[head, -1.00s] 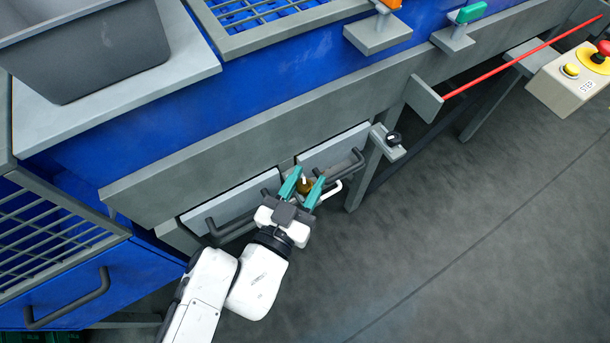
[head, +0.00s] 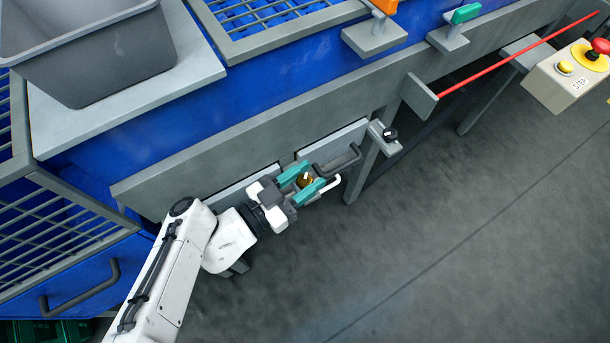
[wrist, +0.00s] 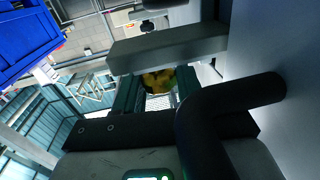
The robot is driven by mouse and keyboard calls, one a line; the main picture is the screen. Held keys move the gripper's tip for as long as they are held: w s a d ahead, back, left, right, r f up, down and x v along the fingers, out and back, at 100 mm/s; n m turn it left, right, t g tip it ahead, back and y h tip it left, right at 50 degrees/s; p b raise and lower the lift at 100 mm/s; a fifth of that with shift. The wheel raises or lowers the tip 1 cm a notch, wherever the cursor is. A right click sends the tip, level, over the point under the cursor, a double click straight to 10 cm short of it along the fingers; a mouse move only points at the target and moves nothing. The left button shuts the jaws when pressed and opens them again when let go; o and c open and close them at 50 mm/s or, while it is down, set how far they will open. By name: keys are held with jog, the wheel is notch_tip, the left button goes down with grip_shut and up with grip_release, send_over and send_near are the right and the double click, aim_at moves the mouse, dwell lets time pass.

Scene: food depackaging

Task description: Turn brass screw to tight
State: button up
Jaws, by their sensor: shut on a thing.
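The brass screw (head: 305,180) is a small gold-brown knob with a white mark, in front of the grey machine panel between the drawer fronts. My gripper (head: 308,183) is shut on it, with one teal finger on each side. In the wrist view the brass screw (wrist: 158,82) shows as a yellow-brown knob between the two teal fingers (wrist: 158,95). A grey bar (wrist: 168,48) hides its far part. A white lever-like piece (head: 330,184) sits just right of the fingertips in the head view.
A dark drawer handle (head: 342,160) is close to the fingers; a dark handle (wrist: 215,110) also looms in the wrist view. A black knob (head: 390,134) sits on a bracket to the right. A grey bin (head: 95,60) stands at upper left. The floor at lower right is clear.

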jog(key=shift+f, duration=0.15)
jog(key=o, duration=0.9)
jog(key=shift+o, duration=0.2)
jog(key=v, duration=1.1)
